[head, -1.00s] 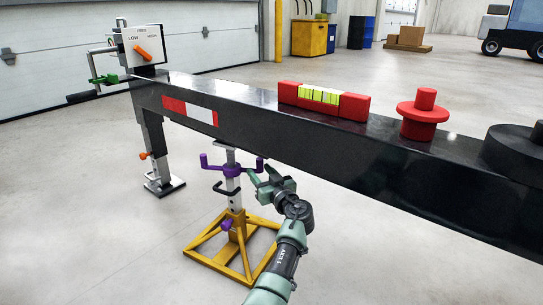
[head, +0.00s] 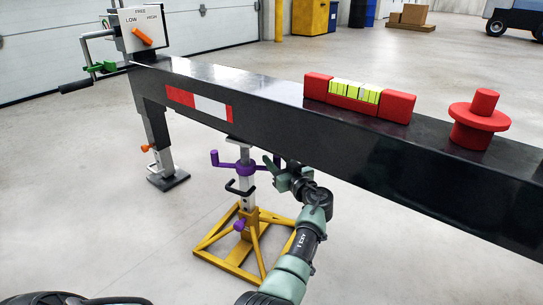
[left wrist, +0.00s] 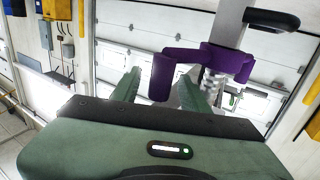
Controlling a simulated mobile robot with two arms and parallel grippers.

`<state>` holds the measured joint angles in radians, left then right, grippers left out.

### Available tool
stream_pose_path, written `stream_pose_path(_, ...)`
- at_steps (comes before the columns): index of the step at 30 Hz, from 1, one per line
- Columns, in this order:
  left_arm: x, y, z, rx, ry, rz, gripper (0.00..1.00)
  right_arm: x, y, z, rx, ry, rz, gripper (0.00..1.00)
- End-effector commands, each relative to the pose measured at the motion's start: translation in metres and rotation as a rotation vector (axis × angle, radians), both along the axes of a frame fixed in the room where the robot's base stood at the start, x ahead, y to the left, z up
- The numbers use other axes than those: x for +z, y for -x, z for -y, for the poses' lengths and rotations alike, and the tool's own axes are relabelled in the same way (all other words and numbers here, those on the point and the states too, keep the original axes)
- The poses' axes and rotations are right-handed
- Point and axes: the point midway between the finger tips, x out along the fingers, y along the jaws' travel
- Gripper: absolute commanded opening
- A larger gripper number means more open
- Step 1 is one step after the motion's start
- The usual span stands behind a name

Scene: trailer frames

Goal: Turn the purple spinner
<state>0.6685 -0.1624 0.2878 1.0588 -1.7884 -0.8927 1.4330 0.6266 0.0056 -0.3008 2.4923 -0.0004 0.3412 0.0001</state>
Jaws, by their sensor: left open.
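The purple spinner (head: 238,166) sits around the grey post of a yellow-framed jack stand (head: 246,232), under the black beam (head: 330,130). One upright grip shows at its left end; its right end is close to my gripper. My left gripper (head: 274,172) is open, just right of the spinner and below the beam. In the left wrist view, the spinner (left wrist: 222,60) is ahead of the open fingers (left wrist: 155,90), and its near upright grip (left wrist: 162,78) shows between them. I cannot tell whether they touch. My right gripper is not in view.
A black crank handle (head: 240,188) and a purple knob (head: 240,225) are lower on the stand. A red level (head: 358,97) and a red stepped cylinder (head: 478,122) rest on the beam. The beam's leg (head: 157,140) stands left.

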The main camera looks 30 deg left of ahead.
Motion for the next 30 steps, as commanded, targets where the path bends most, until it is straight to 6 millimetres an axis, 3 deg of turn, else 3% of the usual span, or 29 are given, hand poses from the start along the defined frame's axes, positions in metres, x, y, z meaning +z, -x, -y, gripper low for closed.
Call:
stream_pose_path(7, -0.0003, -0.0001, 0.0003, 0.000, 0.001, 0.000, 0.45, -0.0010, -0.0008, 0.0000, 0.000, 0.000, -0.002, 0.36)
stream_pose_path(12, -0.0003, 0.0000, 0.0001, 0.000, 0.000, 0.000, 0.00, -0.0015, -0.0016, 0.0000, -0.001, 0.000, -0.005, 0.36)
stream_pose_path(30, -0.0003, 0.0000, 0.0000, 0.000, 0.000, 0.000, 0.00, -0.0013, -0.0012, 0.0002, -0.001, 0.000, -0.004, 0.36)
